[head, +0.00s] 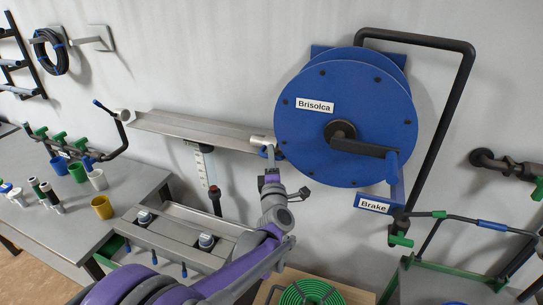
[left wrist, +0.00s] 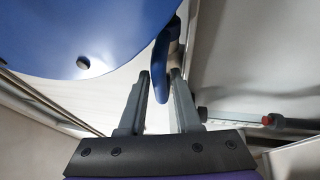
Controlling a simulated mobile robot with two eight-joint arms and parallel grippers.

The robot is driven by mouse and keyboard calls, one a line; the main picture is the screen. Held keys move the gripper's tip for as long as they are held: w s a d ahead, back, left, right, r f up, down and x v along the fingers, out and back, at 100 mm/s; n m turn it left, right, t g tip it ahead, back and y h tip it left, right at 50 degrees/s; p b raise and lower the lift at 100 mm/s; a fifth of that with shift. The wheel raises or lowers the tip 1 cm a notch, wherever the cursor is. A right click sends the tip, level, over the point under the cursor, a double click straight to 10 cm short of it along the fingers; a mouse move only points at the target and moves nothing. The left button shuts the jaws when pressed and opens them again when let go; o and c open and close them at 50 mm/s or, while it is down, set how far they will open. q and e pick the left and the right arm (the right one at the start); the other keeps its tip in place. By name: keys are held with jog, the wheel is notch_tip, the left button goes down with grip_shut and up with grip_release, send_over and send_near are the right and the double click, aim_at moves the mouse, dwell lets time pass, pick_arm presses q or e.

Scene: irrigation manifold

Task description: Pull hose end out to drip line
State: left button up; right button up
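The big blue hose reel (head: 300,130), labelled "Brisolca", is mounted on the wall. What looks like the hose end, a pale fitting (head: 261,141) with a blue part under it, sits at the reel's left edge, by the right end of a metal trough. My left gripper (head: 271,165) is just below it. In the left wrist view, the fingers (left wrist: 161,82) stand apart on either side of a blue rounded piece (left wrist: 163,70); a narrow gap shows on its left. I cannot tell for certain which line is the drip line. My right gripper is not in view.
The metal trough (head: 190,128) runs left from the reel to a dark bent pipe (head: 119,135). A bench (head: 75,215) with cups and green valves stands at left. A "Brake" lever (head: 393,183) hangs below the reel. A green coil (head: 312,294) lies at the bottom.

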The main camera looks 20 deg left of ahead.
pick_arm(q)
grip_shut()
dwell(1.4)
